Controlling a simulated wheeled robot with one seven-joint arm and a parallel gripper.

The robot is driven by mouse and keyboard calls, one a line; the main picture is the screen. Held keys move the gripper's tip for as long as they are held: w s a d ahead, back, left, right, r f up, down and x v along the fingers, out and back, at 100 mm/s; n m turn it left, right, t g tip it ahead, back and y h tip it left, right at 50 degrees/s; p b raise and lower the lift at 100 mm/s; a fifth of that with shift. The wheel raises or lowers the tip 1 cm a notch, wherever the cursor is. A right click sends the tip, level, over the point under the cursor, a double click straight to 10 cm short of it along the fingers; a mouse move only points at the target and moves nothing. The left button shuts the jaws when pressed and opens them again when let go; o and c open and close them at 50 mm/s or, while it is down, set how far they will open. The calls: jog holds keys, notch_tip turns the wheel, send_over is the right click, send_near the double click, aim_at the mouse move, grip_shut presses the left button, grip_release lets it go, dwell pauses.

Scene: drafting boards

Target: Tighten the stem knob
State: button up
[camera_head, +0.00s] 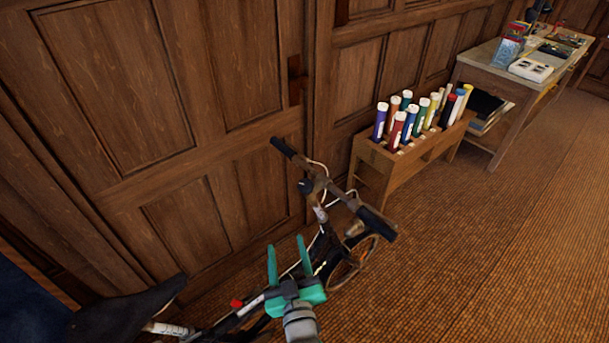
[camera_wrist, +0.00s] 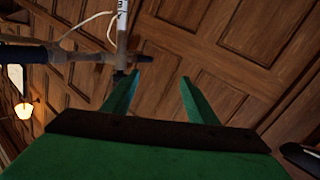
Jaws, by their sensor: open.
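A bicycle (camera_head: 336,228) stands near the panelled wall, its handlebar (camera_head: 325,180) across the middle of the head view. A small dark round part, which looks like the stem knob (camera_head: 305,187), sits by the stem below the bar. In the wrist view a dark knob-like end (camera_wrist: 145,58) shows just beyond the left fingertip, near the handlebar (camera_wrist: 75,55) and white stem tube (camera_wrist: 122,22). My green gripper (camera_head: 288,246) is open and empty, over the bicycle frame and below the handlebar in the head view. Its fingers also fill the wrist view's middle (camera_wrist: 160,77).
The saddle (camera_head: 125,312) is at lower left. A wooden rack (camera_head: 398,170) with several coloured tubes stands behind the handlebar. A table (camera_head: 490,57) with books is at the back right. The carpet (camera_head: 480,240) at right is clear.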

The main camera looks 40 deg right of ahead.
aim_at(305, 179)
jog(key=w+d+r+h, duration=0.1)
jog(key=d+r, duration=0.1)
jog(key=d, duration=0.1)
jog(key=w+d+r+m, duration=0.1)
jog(key=w+d+r, duration=0.1)
jog(key=d+r, duration=0.1)
jog(key=w+d+r+h, duration=0.1)
jog(key=d+r, duration=0.1)
jog(key=d, duration=0.1)
jog(key=shift+w+d+r+m+g+h, duration=0.2)
jog(key=shift+r+m+g+h, duration=0.1)
jog(key=x, duration=1)
jog(key=shift+w, duration=0.2)
jog(key=shift+d, duration=0.2)
jog(key=shift+w, duration=0.1)
jog(key=c, duration=1.1)
